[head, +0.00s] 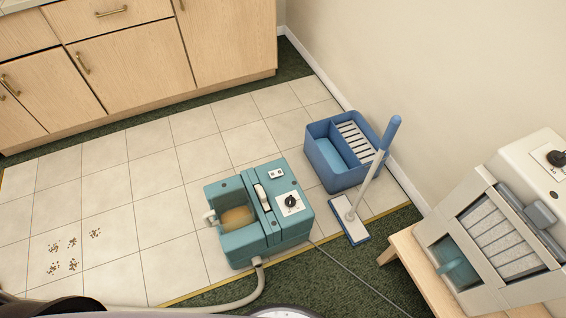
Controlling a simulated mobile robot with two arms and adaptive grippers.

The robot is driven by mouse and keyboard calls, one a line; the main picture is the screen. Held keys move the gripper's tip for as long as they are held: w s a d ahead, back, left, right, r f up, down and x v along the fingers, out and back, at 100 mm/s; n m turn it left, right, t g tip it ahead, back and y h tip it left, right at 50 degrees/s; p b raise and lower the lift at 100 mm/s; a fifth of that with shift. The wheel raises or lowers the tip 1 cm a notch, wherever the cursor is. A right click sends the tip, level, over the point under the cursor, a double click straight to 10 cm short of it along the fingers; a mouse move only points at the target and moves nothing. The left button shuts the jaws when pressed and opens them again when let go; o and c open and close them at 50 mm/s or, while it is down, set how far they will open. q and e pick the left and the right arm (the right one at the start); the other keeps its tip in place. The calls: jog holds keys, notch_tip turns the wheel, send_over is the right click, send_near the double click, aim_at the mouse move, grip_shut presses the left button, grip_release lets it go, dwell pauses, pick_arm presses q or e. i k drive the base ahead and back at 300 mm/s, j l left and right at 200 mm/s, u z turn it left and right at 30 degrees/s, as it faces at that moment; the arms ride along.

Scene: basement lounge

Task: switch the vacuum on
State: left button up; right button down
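A teal vacuum (235,243) stands on the pale tiles in the middle of the head view. A black rotary knob (292,200) sits on a white plate on its top right. The knob's markings are too small to read. A small white panel (275,174) with dark marks is behind the knob, and a white handle (261,197) is left of it. A tan rounded part shows in the open left section. A beige hose (262,282) leaves the front and curves left along the floor. Neither of my grippers is in view.
A blue bucket (326,170) and a flat mop (372,180) stand right of the vacuum. A beige machine (484,197) with its own knob sits on a wooden bench (408,247). A thin cord crosses the green carpet. Brown crumbs (73,243) lie on tiles at left. Cabinets line the back.

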aim_at(274, 175)
jog(key=j+u, duration=0.15)
jog(key=j+z, duration=0.35)
jog(key=j, duration=0.3)
jog(key=j+z, duration=0.35)
jog(key=j, duration=0.35)
